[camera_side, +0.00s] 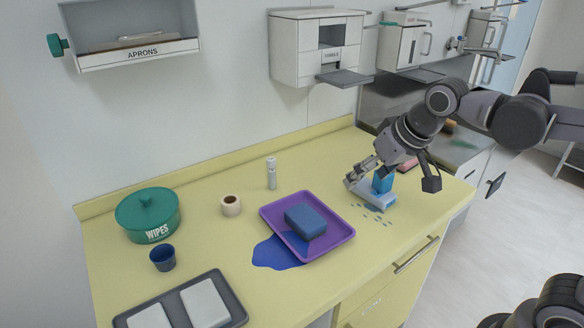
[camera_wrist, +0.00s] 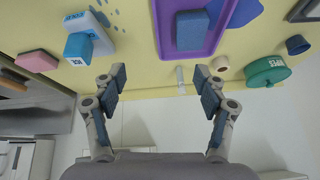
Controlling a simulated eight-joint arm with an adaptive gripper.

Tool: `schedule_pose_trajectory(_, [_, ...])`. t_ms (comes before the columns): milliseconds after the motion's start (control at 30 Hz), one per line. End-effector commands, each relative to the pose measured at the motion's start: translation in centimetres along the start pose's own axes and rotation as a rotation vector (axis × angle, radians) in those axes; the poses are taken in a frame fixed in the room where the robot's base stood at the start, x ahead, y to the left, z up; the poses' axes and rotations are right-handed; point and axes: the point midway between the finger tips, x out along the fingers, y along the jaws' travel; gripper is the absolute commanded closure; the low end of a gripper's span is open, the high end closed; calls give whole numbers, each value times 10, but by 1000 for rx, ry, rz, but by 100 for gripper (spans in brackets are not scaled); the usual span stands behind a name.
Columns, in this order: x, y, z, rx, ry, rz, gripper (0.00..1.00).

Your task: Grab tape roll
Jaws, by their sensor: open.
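The tape roll (camera_side: 231,206) is a small cream ring with a dark centre. It lies on the yellow counter, between the green wipes tub and the purple tray. In the wrist view the tape roll (camera_wrist: 221,63) is small, beyond and slightly right of the right-hand finger. My gripper (camera_side: 359,179) is over the right part of the counter, near a blue block, well to the right of the roll. In the wrist view my gripper (camera_wrist: 160,82) has its fingers wide apart with nothing between them.
The purple tray (camera_side: 336,234) holds a blue sponge (camera_side: 305,221) and touches a blue puddle (camera_side: 272,254). A white bottle (camera_side: 271,174) stands behind it. The wipes tub (camera_side: 147,216) and blue cup (camera_side: 162,258) are left. The blue block (camera_side: 382,183) is by my gripper.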

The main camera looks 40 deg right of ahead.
Motion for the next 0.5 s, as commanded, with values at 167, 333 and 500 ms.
schedule_pose_trajectory(167, [4, -27, -50, 77, -53, 18, 28])
schedule_pose_trajectory(333, [15, -54, -91, 154, -97, 46, 28])
schedule_pose_trajectory(500, [33, -84, -125, 232, -136, 82, 28])
